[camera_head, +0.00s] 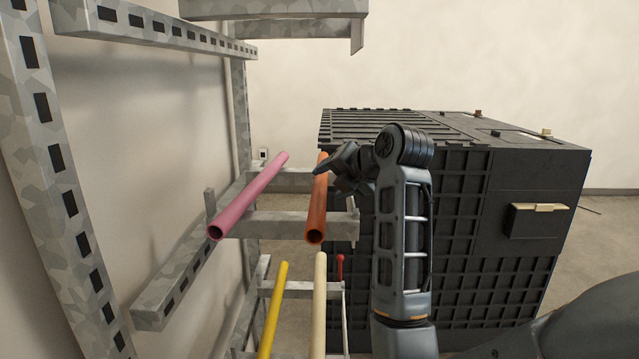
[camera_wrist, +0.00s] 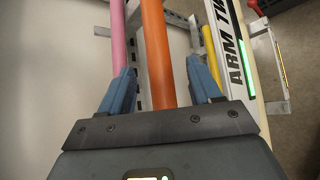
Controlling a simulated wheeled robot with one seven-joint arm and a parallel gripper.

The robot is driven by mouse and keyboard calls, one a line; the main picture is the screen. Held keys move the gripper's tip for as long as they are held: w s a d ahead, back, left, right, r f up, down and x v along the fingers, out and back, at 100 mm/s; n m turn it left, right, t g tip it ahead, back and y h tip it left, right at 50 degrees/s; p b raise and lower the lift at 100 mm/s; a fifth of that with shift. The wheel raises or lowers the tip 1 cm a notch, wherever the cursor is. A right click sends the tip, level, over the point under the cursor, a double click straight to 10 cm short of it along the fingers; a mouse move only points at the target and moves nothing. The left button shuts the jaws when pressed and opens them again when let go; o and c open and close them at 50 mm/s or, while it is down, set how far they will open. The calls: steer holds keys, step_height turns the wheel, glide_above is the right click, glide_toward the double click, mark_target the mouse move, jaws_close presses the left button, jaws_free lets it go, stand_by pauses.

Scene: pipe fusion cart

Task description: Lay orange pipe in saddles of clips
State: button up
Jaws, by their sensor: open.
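The orange pipe (camera_head: 316,208) lies across the upper rack arms, pointing away from me. My gripper (camera_head: 324,167) is at its far part. In the wrist view, the pipe (camera_wrist: 157,52) runs between the two blue fingers of my gripper (camera_wrist: 160,82). The fingers are open, one on each side of the pipe, with gaps showing. Small tan fittings stand on top of the black cart, one near the back (camera_head: 478,114) and one at the right (camera_head: 546,132); I cannot tell whether they are the clips. Their saddles are too small to make out.
A pink pipe (camera_head: 250,195) lies left of the orange one on the grey rack (camera_head: 275,226). A yellow pipe (camera_head: 272,312) and a cream pipe (camera_head: 319,310) lie lower. The large black cart (camera_head: 470,185) stands right of the rack, behind my arm. Bare floor shows farther right.

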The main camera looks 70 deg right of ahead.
mark_target(325, 182)
steer(key=shift+x, duration=1.85)
steer(key=shift+a+r, duration=0.1)
steer(key=shift+c, duration=0.4)
jaws_close()
